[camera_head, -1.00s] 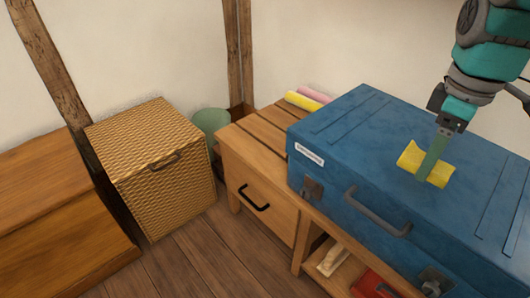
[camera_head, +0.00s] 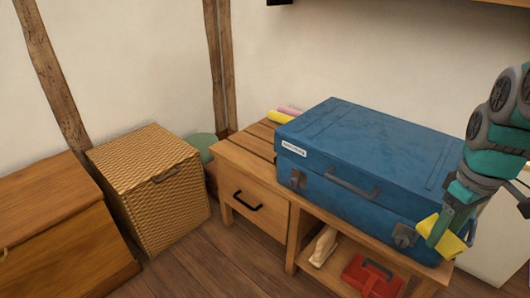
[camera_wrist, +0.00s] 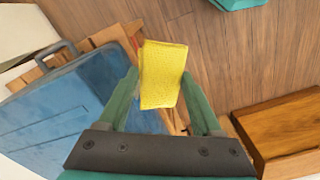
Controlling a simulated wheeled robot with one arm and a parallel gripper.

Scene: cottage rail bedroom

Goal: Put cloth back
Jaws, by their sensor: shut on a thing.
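A yellow cloth (camera_head: 450,245) is held in my gripper (camera_head: 440,232) at the right of the head view, in front of the suitcase's right front corner. In the wrist view the cloth (camera_wrist: 162,74) sits between the two green fingers of my gripper (camera_wrist: 160,85), and the fingers are shut on it. From the head view I cannot tell whether the cloth touches the suitcase. A yellow roll (camera_head: 281,117) and a pink roll (camera_head: 290,109) lie at the back of the bench, partly hidden by the suitcase.
A closed blue suitcase (camera_head: 370,150) lies on a wooden bench (camera_head: 258,165) with a drawer. A red box (camera_head: 372,276) and a pale wooden object (camera_head: 324,246) sit on its lower shelf. A wicker hamper (camera_head: 155,190) and wooden chest (camera_head: 50,225) stand left. Floor (camera_head: 215,260) in front is clear.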

